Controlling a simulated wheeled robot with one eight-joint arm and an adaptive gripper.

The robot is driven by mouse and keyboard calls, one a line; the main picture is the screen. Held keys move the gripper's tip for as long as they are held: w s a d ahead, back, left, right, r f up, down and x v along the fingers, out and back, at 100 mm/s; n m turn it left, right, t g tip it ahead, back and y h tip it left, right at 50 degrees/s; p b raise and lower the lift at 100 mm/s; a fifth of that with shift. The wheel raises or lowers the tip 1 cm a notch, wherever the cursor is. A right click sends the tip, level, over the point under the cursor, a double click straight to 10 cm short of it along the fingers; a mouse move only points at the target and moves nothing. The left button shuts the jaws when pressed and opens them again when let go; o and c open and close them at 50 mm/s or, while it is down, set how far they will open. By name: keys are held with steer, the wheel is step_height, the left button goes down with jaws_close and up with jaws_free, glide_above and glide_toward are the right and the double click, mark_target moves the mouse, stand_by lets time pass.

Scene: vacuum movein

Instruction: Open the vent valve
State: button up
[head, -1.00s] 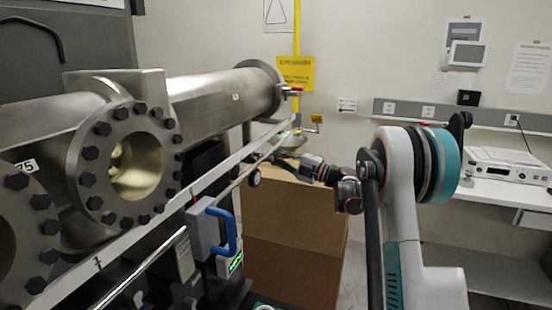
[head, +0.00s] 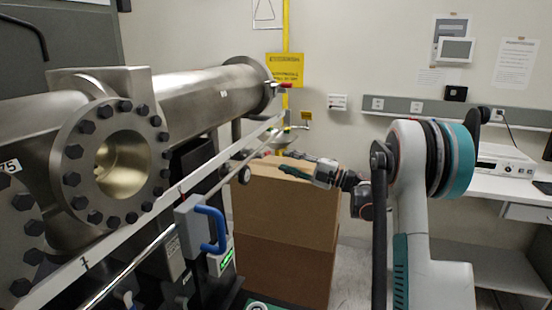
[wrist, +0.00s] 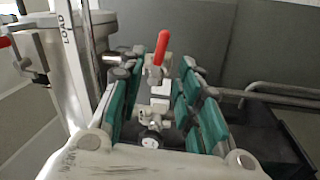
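In the wrist view a small valve (wrist: 158,92) with a red lever handle (wrist: 160,47) shows between my gripper's two teal-padded fingers. My gripper (wrist: 165,72) is open, with a finger on either side of the valve. The red lever tilts up and away from the valve body. I cannot tell whether a pad touches it. In the head view my gripper (head: 292,163) points left, above a cardboard box. A small red handle (head: 285,86) shows by the far pipe end there; I cannot tell whether it is the same valve.
A large metal pipe with a bolted flange (head: 112,160) fills the left side. A white rail (head: 170,195) runs along it. Stacked cardboard boxes (head: 285,235) stand below my gripper. A white desk (head: 515,190) with a device is at the right. Some floor shows beside the boxes.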

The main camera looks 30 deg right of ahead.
steer(key=shift+v, duration=1.6)
